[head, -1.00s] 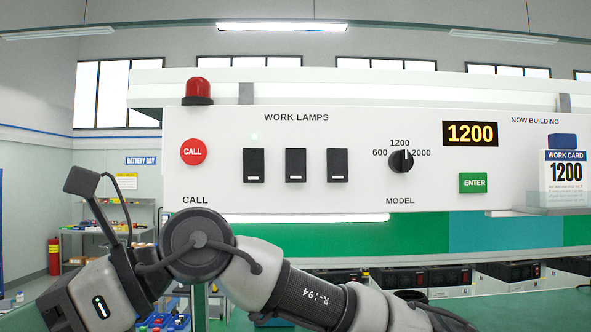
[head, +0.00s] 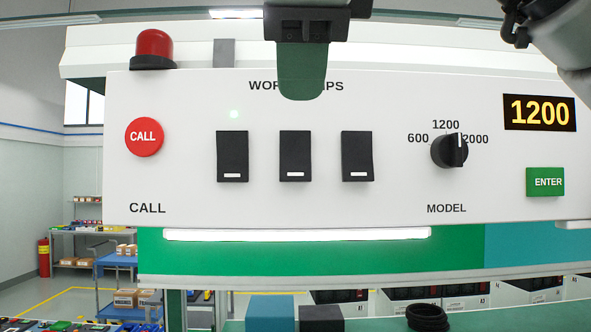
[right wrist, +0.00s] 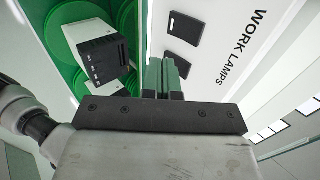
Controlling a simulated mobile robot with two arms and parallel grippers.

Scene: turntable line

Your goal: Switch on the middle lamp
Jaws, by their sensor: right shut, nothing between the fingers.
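Three black rocker switches sit in a row under the WORK LAMPS label on the white panel: left (head: 232,157), middle (head: 295,156) and right (head: 357,156). Each has a white bar near its lower edge. My left gripper is out of view.
A red CALL button (head: 144,137) is left of the switches. A bright light strip (head: 297,234) runs under the panel.

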